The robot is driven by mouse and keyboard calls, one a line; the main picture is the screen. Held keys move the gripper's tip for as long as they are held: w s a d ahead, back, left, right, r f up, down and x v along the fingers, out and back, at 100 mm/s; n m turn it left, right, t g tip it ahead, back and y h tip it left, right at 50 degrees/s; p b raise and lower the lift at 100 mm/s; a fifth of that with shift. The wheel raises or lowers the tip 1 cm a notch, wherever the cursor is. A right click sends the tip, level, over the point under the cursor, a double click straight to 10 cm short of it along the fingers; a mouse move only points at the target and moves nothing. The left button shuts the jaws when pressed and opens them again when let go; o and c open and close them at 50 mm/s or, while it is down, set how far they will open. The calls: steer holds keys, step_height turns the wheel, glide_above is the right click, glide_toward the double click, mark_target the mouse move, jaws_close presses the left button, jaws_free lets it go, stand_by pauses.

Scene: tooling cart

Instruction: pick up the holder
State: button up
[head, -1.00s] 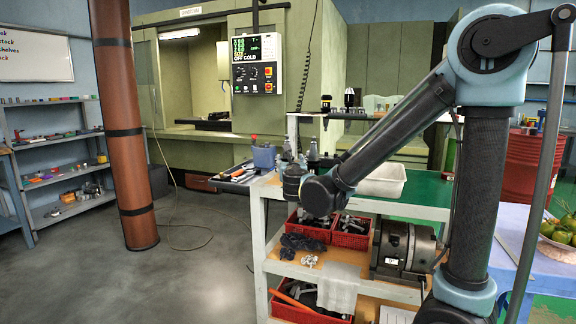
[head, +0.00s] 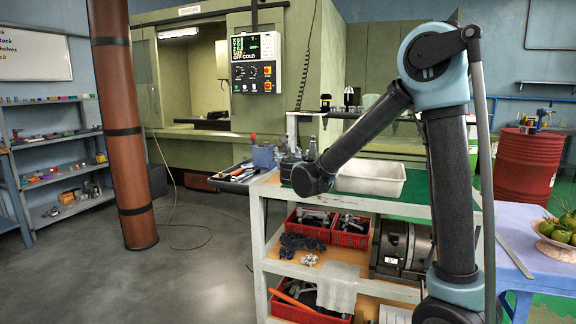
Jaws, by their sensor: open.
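A small grey upright piece (head: 313,149), which looks like a tool holder, stands near the back left of the cart's green top (head: 412,200). A darker piece (head: 288,163) shows just left of my wrist, partly covered; I cannot tell what it is. Which of these is the holder is not clear at this size. My arm reaches down over the cart from the right, and its lowest visible joint is in front of these pieces. My gripper's fingers are hidden behind it, so I see no contact with anything.
A white tray (head: 371,180) sits on the cart top behind my arm. A blue-grey block (head: 263,156) and a tray of tools (head: 233,174) are at the cart's left. Red bins (head: 308,228) and a motor (head: 402,246) fill the shelf below. Open floor lies left.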

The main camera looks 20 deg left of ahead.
steer(key=x, duration=0.4)
steer(key=shift+w, duration=0.25)
steer(key=shift+c, duration=0.5)
steer(key=shift+d, duration=0.1)
steer(key=c, duration=1.2)
steer(key=shift+o, duration=0.2)
steer(key=shift+r, duration=4.95)
steer(key=shift+r, duration=0.1)
steer(key=shift+r, duration=1.15)
